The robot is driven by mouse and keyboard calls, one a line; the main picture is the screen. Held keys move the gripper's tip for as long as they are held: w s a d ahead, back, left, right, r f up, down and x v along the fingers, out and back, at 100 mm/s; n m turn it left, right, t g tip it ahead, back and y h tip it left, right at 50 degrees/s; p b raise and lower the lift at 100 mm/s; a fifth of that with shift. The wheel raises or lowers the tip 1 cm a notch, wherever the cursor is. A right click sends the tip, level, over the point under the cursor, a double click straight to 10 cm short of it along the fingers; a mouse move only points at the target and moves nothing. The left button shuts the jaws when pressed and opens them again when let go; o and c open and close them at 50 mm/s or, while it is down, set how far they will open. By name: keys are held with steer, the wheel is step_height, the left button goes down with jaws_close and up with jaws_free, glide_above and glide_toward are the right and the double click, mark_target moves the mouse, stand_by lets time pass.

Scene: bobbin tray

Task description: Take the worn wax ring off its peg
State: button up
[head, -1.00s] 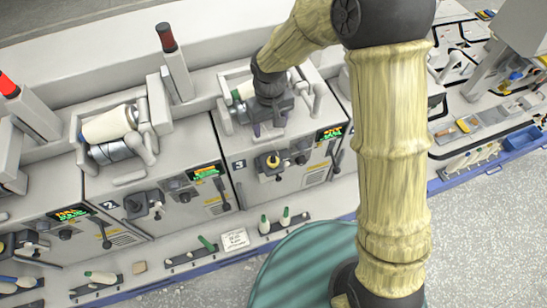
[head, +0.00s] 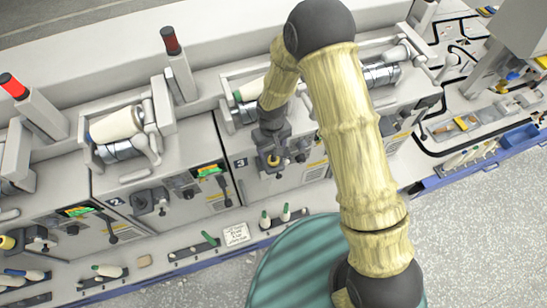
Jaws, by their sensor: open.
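A small yellow wax ring (head: 274,160) sits on the dark peg on the front of unit 3. My gripper (head: 271,154) is open and right at this ring, with the dark gripper body just above it. The fingers overlap the ring's edges in this view, and I cannot tell whether they touch it. The peg behind the ring is mostly hidden. Another yellow ring (head: 8,242) shows on the unit at the far left edge. Wear on either ring is too small to tell.
Unit 2 (head: 150,203) stands to the left, with levers and knobs on its front. Green-tipped bobbins (head: 286,213) and a white card (head: 235,234) are on the ledge below. A green round surface (head: 285,265) lies in front. The grey floor at right is clear.

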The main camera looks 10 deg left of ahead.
mark_target(273, 157)
steer(key=shift+f, duration=0.2)
steer(key=shift+s+d+f+p, duration=0.1)
steer(key=shift+d+f+p, duration=0.05)
steer(key=shift+f+p, duration=0.35)
steer(key=shift+s+d+f+p, duration=0.1)
steer(key=shift+f+p, duration=0.25)
steer(key=shift+p, duration=0.1)
steer(key=shift+f+p, duration=0.65)
steer(key=shift+f, duration=1.1)
steer(key=shift+c, duration=0.3)
steer(key=c, duration=1)
